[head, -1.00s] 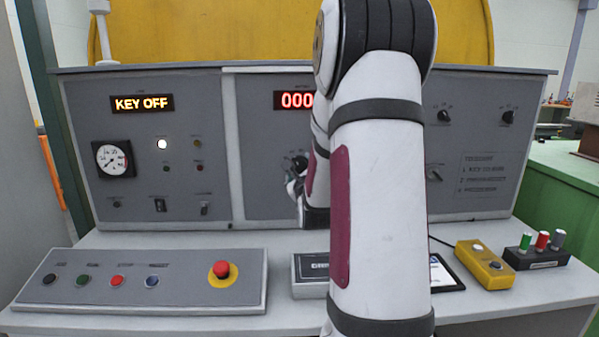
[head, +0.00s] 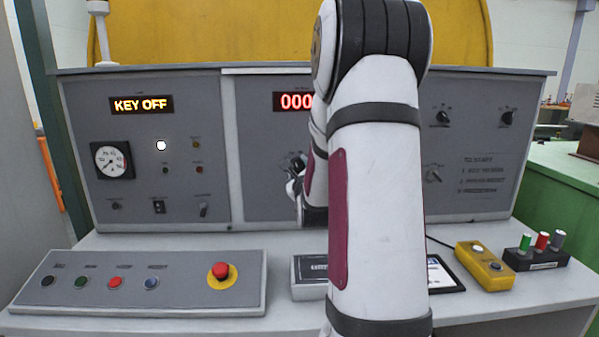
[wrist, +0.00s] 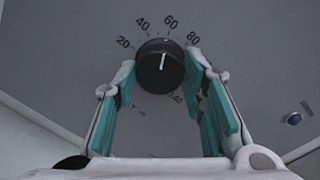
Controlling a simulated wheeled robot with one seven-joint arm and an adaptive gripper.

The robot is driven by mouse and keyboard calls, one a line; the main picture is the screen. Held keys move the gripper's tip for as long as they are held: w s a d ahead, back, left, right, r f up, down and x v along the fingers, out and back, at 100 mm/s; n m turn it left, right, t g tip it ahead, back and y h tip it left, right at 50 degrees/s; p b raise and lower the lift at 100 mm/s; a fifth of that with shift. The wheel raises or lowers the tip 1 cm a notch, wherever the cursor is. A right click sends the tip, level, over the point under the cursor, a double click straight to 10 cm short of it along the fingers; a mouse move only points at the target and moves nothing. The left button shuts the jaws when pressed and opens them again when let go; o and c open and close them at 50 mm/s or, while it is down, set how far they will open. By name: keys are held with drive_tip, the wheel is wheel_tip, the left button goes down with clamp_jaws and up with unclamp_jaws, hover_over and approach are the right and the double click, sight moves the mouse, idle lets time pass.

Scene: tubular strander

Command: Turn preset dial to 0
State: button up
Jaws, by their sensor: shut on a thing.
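The preset dial (wrist: 160,66) is a round black knob with a white pointer line, on a grey panel in the wrist view. Numbers from 20 through 80 arc over it, and 140 shows at its lower right. The pointer line stands nearly upright, toward about 60. The 0 mark cannot be made out. My gripper (wrist: 160,70) has its two teal-padded fingers on either side of the knob, shut on it. In the head view my gripper (head: 293,186) is at the middle panel, partly hidden by my arm.
A red counter display (head: 294,101) sits above the gripper, partly covered by my arm. The left display (head: 142,104) reads KEY OFF. A button panel with a red emergency stop (head: 221,271) lies on the desk. A yellow box (head: 484,266) stands at right.

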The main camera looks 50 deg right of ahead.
drive_tip(key=n+b, duration=0.2)
drive_tip(key=n, duration=0.3)
drive_tip(key=shift+w+a, duration=0.1)
drive_tip(key=n+b, duration=0.4)
drive_tip(key=n, duration=0.1)
drive_tip(key=shift+g, duration=0.4)
drive_tip(key=n+b, duration=0.5)
drive_tip(key=shift+w+f+g, duration=0.1)
drive_tip(key=shift+g, duration=0.2)
drive_tip(key=n+b, duration=0.4)
drive_tip(key=n, duration=0.1)
drive_tip(key=shift+n, duration=0.3)
drive_tip(key=o, duration=1.2)
drive_tip(key=shift+c, duration=0.2)
drive_tip(key=shift+a, duration=0.1)
